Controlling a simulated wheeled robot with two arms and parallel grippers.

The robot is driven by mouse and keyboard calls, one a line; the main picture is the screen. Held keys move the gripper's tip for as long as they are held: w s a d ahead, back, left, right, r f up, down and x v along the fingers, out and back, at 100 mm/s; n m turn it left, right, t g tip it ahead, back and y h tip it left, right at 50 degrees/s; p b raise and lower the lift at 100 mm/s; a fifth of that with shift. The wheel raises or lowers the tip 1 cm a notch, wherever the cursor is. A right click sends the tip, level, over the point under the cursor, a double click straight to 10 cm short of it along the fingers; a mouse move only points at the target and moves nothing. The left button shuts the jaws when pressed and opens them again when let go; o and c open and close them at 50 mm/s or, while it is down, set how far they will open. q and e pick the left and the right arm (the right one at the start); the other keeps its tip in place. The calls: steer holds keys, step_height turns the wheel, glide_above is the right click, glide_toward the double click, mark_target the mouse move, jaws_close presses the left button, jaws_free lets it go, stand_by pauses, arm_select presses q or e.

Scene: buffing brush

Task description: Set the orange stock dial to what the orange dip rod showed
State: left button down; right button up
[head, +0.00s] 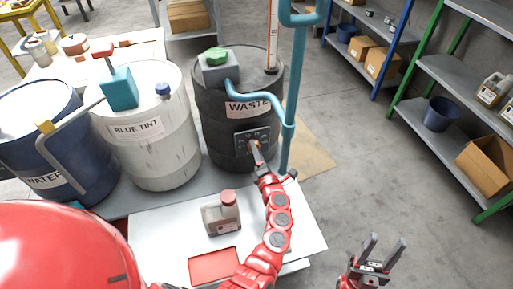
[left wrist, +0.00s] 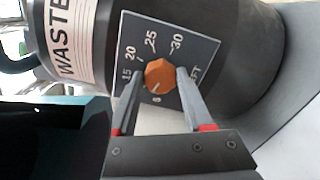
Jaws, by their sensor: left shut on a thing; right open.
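The orange stock dial (left wrist: 160,75) sits on a dark number plate (left wrist: 192,50) on the front of the black WASTE drum (head: 210,110). In the left wrist view its pale pointer line seems to aim at the 5; 15, 20, 25 and 30 also show. My left gripper (head: 255,149) is at the plate, its fingers (left wrist: 160,82) on both sides of the dial, shut on it. A pale rod with orange-red edges (head: 272,35), apparently the dip rod, stands upright at the drum's top; its reading is too small to tell. My right gripper (head: 383,250) is open and empty, over the floor.
A blue pipe (head: 297,90) runs upright beside the drum's right side. A white BLUE TINT drum (head: 165,145) and a blue WATER drum (head: 75,155) stand to the left. A grey jug (head: 221,216) and red tray (head: 214,265) are on the white table (head: 160,230). Shelves stand right.

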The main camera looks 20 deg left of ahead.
arm_select(q)
steer(key=shift+m+p, duration=0.6)
steer(key=shift+m, duration=0.5)
steer(key=shift+f, duration=0.1)
steer(key=shift+c, duration=1.5)
jaws_free()
steer(key=b+v, duration=0.1)
steer(key=v, duration=1.6)
steer(key=shift+d, duration=0.2)
steer(key=shift+s, duration=0.15)
